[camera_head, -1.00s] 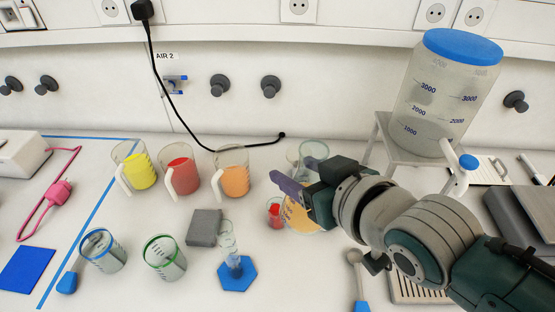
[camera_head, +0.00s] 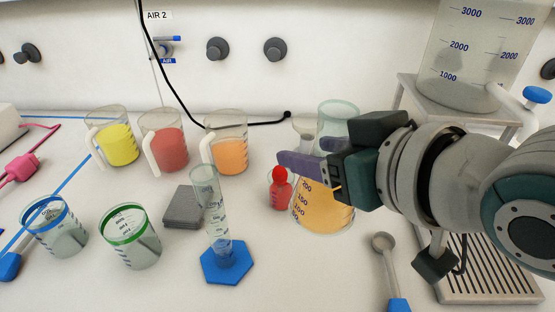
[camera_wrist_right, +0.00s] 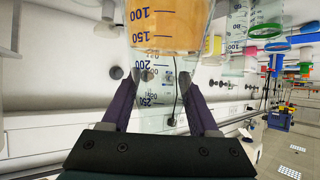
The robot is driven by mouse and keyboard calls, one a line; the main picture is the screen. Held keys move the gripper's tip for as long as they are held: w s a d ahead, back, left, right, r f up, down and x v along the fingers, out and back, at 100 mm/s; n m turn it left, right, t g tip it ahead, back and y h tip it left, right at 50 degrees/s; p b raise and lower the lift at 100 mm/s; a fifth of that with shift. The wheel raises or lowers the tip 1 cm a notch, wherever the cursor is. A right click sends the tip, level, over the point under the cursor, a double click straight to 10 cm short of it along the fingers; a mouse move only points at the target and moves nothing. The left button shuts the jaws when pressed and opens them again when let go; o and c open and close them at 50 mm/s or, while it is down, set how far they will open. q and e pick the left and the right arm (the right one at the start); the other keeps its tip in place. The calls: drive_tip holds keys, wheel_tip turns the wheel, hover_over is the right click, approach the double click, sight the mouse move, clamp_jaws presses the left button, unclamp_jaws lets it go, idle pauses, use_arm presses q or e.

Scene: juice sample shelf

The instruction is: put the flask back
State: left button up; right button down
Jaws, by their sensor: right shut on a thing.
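The flask (camera_head: 322,212) is clear glass with volume marks and holds orange liquid. It stands upright at the right of the bench in the head view. I cannot tell whether its base touches the bench. My right gripper (camera_head: 318,156) comes in from the right and is shut on the flask's neck; its purple finger crosses in front. In the right wrist view the flask (camera_wrist_right: 166,28) appears inverted, its neck between both fingers (camera_wrist_right: 162,80). My left gripper is not in view.
A red-capped little bottle (camera_head: 281,192) is close left of the flask. A glass cylinder (camera_head: 213,205) on a blue hexagonal foot (camera_head: 227,262) stands farther left. A spoon (camera_head: 384,244) lies right front. A raised stand (camera_head: 470,118) bears a large container (camera_head: 470,60). Jugs (camera_head: 226,148) line the back.

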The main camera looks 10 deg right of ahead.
drive_tip(key=shift+f+b, duration=1.85)
drive_tip(key=shift+f, duration=5.7)
drive_tip(key=shift+f, duration=0.15)
drive_tip(key=shift+c, duration=0.7)
unclamp_jaws()
